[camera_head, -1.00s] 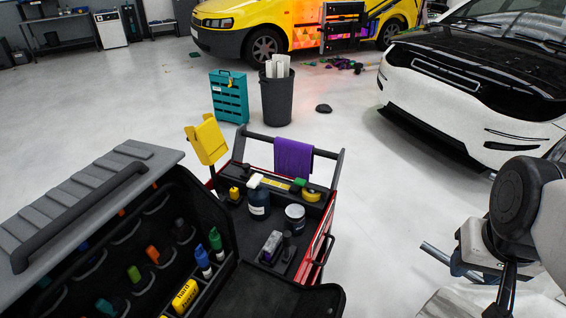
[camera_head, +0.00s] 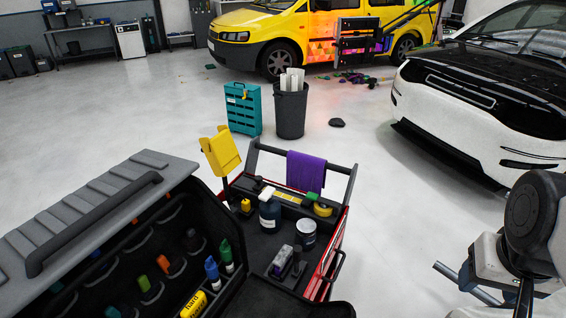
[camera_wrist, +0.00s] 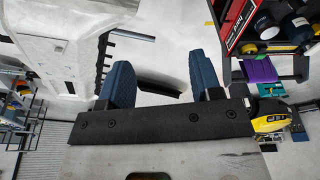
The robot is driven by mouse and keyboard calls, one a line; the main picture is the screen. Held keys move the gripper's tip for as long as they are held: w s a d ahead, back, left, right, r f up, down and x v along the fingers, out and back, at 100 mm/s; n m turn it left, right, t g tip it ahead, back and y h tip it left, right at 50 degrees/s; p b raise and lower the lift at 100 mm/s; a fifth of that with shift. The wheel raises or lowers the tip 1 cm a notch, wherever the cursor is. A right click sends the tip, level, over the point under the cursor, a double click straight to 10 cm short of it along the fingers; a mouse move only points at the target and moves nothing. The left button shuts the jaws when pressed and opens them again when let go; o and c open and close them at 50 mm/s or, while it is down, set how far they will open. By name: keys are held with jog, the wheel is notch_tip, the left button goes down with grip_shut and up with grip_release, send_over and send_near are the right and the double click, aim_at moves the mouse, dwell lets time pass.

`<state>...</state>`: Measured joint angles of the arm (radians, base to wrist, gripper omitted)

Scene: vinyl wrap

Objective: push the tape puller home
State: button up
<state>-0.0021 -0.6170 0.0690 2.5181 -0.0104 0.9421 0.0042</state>
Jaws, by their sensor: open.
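I cannot tell for certain which item is the tape puller. In the head view, a small grey-topped block (camera_head: 280,263) stands in the red tool cart's tray, beside a dark upright piece (camera_head: 298,264). A yellow round item (camera_head: 322,209) with a green piece (camera_head: 313,197) sits at the tray's back right corner. My gripper (camera_head: 455,278) is at the lower right, clear of the cart. In the wrist view, the two blue fingers of my gripper (camera_wrist: 165,85) are wide apart with nothing held between them. The cart (camera_wrist: 243,30) shows there at the upper right.
A dark bottle (camera_head: 270,215) and a jar (camera_head: 306,233) stand in the tray. A purple cloth (camera_head: 306,170) hangs over the cart's rail. An open case (camera_head: 120,215) is at the left. A white car (camera_head: 470,110) is at the right. Floor between cart and car is clear.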

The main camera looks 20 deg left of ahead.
jog(key=w+a+r+n, duration=0.2)
jog(key=w+a, duration=0.2)
jog(key=w, duration=0.4)
jog(key=w+a+r+n, duration=0.1)
jog(key=w+a+n, duration=0.2)
jog(key=w+a, duration=0.35)
jog(key=n+g, duration=0.3)
jog(key=n, duration=1)
send_over(259, 178)
notch_tip(259, 178, down, 20)
jog(key=shift+d+f, duration=0.1)
jog(key=shift+d, duration=0.05)
jog(key=shift+w+a+f, duration=0.1)
jog(key=shift+a+f, duration=0.1)
jog(key=shift+a, duration=0.1)
jog(key=shift+f, duration=0.15)
jog(key=shift+f, duration=3.75)
grip_shut()
